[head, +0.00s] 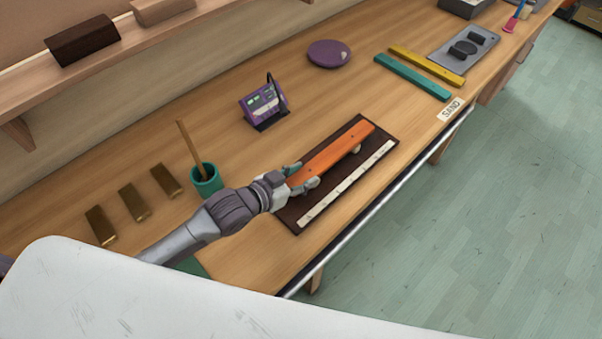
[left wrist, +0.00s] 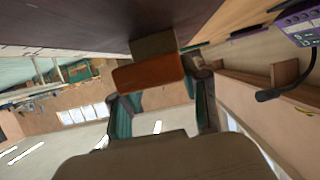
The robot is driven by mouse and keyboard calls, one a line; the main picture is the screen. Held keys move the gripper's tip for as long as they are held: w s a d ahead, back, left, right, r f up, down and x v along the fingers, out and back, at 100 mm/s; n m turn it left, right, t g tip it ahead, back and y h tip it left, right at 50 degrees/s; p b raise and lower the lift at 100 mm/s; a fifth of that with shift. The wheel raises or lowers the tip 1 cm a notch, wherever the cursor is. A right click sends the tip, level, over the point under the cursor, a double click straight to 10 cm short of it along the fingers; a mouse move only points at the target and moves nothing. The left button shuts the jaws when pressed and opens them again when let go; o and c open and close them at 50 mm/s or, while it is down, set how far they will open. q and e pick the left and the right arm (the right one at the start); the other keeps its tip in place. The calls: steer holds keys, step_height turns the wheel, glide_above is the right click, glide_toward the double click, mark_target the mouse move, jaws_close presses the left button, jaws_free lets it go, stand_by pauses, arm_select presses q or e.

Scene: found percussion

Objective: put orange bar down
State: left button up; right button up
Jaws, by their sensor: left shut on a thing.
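The orange bar (head: 339,149) is long and flat, and it lies lengthwise over a dark brown board (head: 289,213) on the bench. My left gripper (head: 302,180) is shut on the bar's near left end. In the left wrist view the bar's end (left wrist: 148,75) shows between the fingers, with a brown block (left wrist: 153,44) between it and the dark board. A small pale support (head: 356,149) shows under the bar's far part in the head view. I cannot tell whether the bar touches the supports. My right gripper is not in view.
A white marked strip (head: 346,185) runs along the board's front side. A green cup with a stick (head: 207,181), brass bars (head: 134,202) and a purple device (head: 265,106) stand nearby. Teal (head: 411,77) and yellow (head: 427,66) bars lie farther right. The bench edge is in front.

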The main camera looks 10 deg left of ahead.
arm_select(q)
steer(key=o, duration=1.3)
steer(key=shift+c, duration=0.2)
steer(key=shift+r, duration=0.1)
steer(key=shift+r, duration=0.3)
steer(key=b+v, duration=0.1)
steer(key=v, duration=1.1)
steer(key=shift+r, duration=0.25)
